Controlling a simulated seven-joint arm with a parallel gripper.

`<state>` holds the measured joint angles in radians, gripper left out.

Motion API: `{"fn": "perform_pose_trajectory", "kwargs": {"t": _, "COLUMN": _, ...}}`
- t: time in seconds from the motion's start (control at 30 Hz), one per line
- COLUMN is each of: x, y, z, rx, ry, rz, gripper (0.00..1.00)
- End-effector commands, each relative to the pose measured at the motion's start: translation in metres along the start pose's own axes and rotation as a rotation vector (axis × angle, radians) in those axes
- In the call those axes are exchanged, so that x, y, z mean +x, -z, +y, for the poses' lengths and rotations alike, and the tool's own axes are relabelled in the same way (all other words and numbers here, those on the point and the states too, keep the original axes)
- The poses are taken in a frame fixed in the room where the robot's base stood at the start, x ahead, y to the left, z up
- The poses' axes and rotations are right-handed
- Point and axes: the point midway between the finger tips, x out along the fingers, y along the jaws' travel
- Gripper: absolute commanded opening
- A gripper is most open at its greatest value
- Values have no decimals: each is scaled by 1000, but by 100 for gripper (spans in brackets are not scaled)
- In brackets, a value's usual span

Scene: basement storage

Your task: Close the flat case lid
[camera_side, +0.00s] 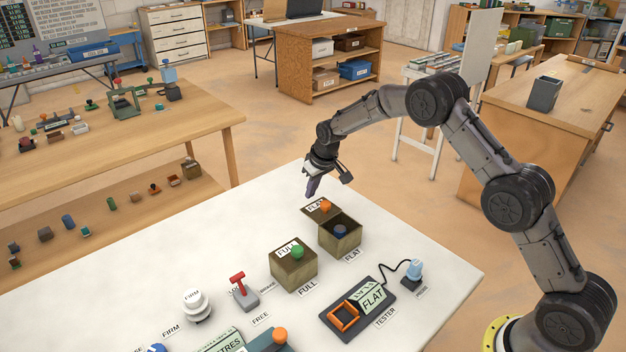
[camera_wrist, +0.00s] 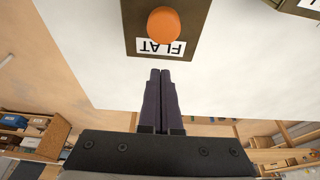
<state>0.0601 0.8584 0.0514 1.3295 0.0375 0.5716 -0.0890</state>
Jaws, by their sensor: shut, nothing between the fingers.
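The flat case (camera_side: 340,238) is a brown box near the far edge of the white table, with a FLAT label in front of it. Its lid (camera_side: 314,214) stands open, swung out to the far left side, and bears an orange knob (camera_side: 326,206) and a FLAT label. A dark blue round thing (camera_side: 340,230) lies inside. My gripper (camera_side: 311,192) is shut and empty, above and just beyond the lid. In the wrist view, my closed fingertips (camera_wrist: 160,72) point at the lid (camera_wrist: 193,25), short of its labelled edge in the picture.
The full case (camera_side: 292,268), with a green knob, stands left of the flat case and is closed. A tester (camera_side: 360,307) with an orange frame and a wired probe (camera_side: 415,271) lies nearer.

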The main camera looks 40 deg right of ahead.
Motion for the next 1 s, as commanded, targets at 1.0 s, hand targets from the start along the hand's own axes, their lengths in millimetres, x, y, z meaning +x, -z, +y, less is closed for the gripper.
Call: {"fn": "perform_pose_trajectory", "kwargs": {"t": 1.0, "x": -22, "y": -50, "z": 1, "rx": 1, "ry": 0, "rz": 4, "gripper": 0}}
